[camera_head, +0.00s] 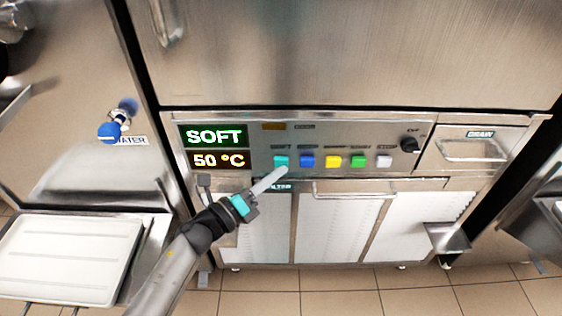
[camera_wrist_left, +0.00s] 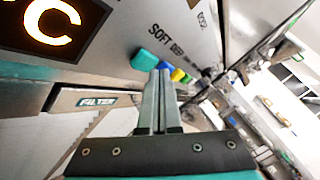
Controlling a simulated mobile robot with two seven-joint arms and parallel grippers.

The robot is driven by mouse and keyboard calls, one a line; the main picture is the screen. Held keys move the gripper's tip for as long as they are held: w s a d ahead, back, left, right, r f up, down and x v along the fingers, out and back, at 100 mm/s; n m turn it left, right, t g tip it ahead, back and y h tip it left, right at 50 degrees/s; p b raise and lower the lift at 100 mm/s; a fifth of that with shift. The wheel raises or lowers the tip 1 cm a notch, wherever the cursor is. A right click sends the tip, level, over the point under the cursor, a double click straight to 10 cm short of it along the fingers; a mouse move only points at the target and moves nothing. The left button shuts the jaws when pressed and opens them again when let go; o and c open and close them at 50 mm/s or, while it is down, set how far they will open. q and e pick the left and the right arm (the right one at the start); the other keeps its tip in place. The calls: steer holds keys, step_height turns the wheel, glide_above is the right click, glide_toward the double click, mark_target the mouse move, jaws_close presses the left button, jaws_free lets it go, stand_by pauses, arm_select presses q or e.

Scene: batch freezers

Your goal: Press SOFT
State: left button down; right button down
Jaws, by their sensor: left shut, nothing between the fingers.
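The teal button (camera_head: 281,161) is the leftmost in a row on the machine's front panel, and the wrist view shows it beside the printed word SOFT (camera_wrist_left: 144,60). My right gripper is not in view.
Blue (camera_head: 307,161), yellow (camera_head: 333,162), green (camera_head: 358,161) and grey (camera_head: 384,161) buttons continue to the right. A black knob (camera_head: 410,145) and a DRAIN drawer (camera_head: 472,149) lie beyond. A handle bar (camera_head: 354,188) runs below. A white tray (camera_head: 66,258) stands at the left.

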arm_select(q)
steer(key=shift+s, duration=0.25)
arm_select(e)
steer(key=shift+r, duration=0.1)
arm_select(q)
steer(key=shift+s, duration=0.1)
steer(key=s+p, duration=0.1)
steer(key=s, duration=0.3)
steer(key=shift+s, duration=0.4)
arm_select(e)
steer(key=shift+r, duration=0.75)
